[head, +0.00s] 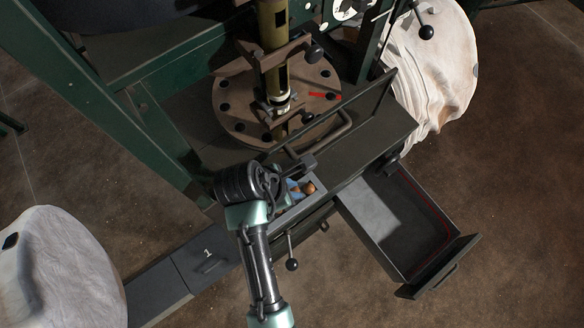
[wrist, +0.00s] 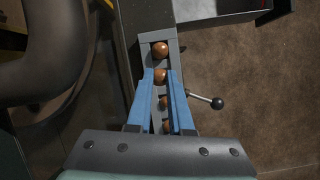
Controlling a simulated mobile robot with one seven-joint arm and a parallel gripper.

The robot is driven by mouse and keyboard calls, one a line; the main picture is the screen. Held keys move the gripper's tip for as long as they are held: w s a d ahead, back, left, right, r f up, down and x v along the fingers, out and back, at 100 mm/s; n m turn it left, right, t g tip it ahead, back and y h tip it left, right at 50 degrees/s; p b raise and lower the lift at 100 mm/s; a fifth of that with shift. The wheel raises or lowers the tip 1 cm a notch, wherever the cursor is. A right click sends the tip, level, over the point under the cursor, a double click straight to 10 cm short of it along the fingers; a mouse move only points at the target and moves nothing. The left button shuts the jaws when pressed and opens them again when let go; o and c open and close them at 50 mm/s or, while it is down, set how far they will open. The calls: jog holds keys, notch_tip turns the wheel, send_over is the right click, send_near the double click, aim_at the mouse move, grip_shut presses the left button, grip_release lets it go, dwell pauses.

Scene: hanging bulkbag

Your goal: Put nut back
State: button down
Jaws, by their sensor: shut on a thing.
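Several round brown nuts (wrist: 160,50) sit in a row in a narrow grey trough (wrist: 172,37) in the wrist view. My gripper (wrist: 160,74) reaches into the trough with its blue fingers shut on one nut (wrist: 161,77). Another nut lies just beyond the fingertips, and others show between the fingers nearer the palm. In the head view my gripper (head: 296,187) is at the trough (head: 290,211), with a brown nut (head: 308,187) showing beside the fingers. The wrist housing hides part of the trough there.
An open, empty-looking drawer (head: 390,215) is right of the trough. A black-knobbed lever (head: 292,264) stands close below it, also in the wrist view (wrist: 217,103). A handled frame (head: 340,125) and round drilled plate (head: 232,122) are behind. White bags lie at both sides.

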notch_tip(320, 180, down, 4)
jog(key=shift+f, duration=0.1)
jog(key=shift+w+a+f, duration=0.1)
jog(key=shift+w+f, duration=0.05)
jog(key=shift+f, duration=0.1)
jog(key=shift+f, duration=0.3)
jog(key=c, duration=1.1)
grip_release()
jog(key=p+v, duration=0.1)
jog(key=v, duration=1.1)
jog(key=shift+r, duration=0.35)
